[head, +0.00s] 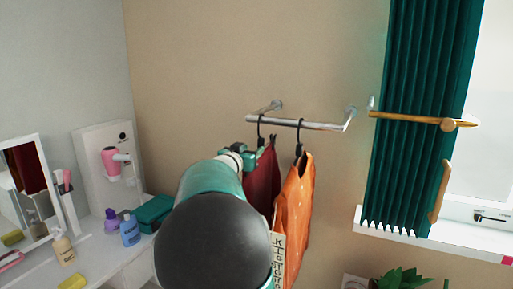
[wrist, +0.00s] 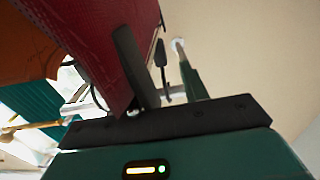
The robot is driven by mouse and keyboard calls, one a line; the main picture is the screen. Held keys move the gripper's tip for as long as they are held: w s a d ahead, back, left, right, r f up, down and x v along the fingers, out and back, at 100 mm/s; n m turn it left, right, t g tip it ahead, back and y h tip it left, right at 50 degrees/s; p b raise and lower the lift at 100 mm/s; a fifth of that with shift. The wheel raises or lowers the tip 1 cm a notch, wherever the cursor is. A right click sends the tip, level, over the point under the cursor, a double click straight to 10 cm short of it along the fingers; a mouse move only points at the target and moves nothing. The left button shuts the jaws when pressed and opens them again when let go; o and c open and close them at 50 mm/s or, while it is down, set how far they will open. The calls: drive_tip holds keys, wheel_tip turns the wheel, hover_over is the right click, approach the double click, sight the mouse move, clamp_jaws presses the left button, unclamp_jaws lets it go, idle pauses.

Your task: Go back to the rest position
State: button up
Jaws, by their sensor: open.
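My gripper (head: 240,155) is at the left end of the wall rail (head: 300,123), beside the dark red garment (head: 263,178), partly hidden by my arm in the head view. In the wrist view my gripper (wrist: 153,42) has its two dark fingers apart. The red garment (wrist: 115,45) fills the upper left there, close to or overlapping the left finger; I cannot tell whether they touch. The red garment and an orange garment (head: 295,205) hang from the rail on black hangers. The orange one has a paper tag (head: 277,258) and also shows in the wrist view (wrist: 28,45).
A white vanity (head: 105,258) with a mirror (head: 25,185), bottles and a pink hair dryer (head: 113,160) stands at left. A teal curtain (head: 415,110) and brass rod (head: 410,118) are at right, by the window sill (head: 430,240). A plant (head: 400,278) is below.

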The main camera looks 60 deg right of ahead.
drive_tip(key=shift+s, duration=0.15)
drive_tip(key=s+a+f+n+t+y, duration=0.1)
drive_tip(key=s+a+f+n+y, duration=0.3)
drive_tip(key=a, duration=1.3)
drive_tip(key=s+a+f+n+t+y, duration=0.1)
drive_tip(key=s+a+f+n+y, duration=0.4)
drive_tip(key=a, duration=1.3)
drive_tip(key=s+a+f+n+y, duration=0.4)
drive_tip(key=a+f+n+y, duration=0.3)
drive_tip(key=a, duration=1)
drive_tip(key=shift+s+a+t+y, duration=0.25)
drive_tip(key=shift+a+t+y, duration=0.15)
drive_tip(key=shift+y, duration=0.5)
drive_tip(key=shift+d, duration=0.1)
